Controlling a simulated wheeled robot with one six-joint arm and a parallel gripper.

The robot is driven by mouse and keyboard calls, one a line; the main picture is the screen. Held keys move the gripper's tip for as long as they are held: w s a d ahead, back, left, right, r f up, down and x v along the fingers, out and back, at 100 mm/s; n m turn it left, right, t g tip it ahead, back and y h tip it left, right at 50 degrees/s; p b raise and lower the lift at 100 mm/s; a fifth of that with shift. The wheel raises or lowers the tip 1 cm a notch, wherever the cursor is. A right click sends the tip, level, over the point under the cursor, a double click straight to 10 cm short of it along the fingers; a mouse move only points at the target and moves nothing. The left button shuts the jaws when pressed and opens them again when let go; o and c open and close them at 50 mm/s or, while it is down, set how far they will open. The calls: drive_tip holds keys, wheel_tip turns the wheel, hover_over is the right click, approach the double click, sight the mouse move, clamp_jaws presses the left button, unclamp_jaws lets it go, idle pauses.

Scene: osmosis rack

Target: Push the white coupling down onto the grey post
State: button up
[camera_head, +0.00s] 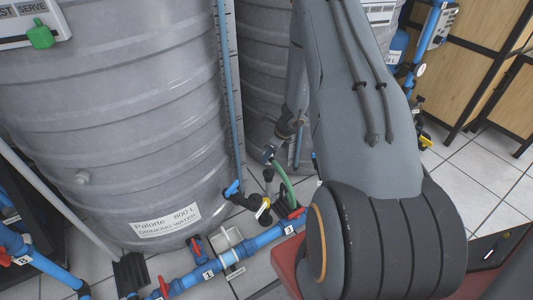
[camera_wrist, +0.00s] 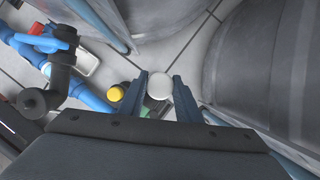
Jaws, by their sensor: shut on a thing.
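In the wrist view the white coupling (camera_wrist: 159,87) shows as a pale round top between the two blue-grey fingers of my gripper (camera_wrist: 160,80). The gripper is shut on it, with one finger on each side. The grey post cannot be made out in either view, so I cannot tell whether the coupling touches it. In the head view my arm covers much of the right half, and I cannot make out the fingers or the coupling clearly.
A large grey tank (camera_head: 120,120) fills the left of the head view. Blue pipes (camera_head: 245,250) with red-handled valves run along its foot. A green hose (camera_head: 284,182) rises beside my arm. A yellow cap (camera_wrist: 116,93) sits just left of the fingers in the wrist view.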

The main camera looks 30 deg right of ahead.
sight(269, 171)
drive_tip(key=shift+d+f, duration=0.1)
idle(0.3)
drive_tip(key=shift+f+b, duration=2.5)
drive_tip(key=shift+f, duration=0.4)
drive_tip(key=shift+f, duration=0.35)
idle(0.4)
drive_tip(key=o, duration=1.1)
drive_tip(key=shift+c, duration=0.2)
drive_tip(key=p+v, duration=0.2)
drive_tip(key=v, duration=0.5)
drive_tip(key=shift+s+r, duration=0.15)
drive_tip(key=shift+r, duration=0.2)
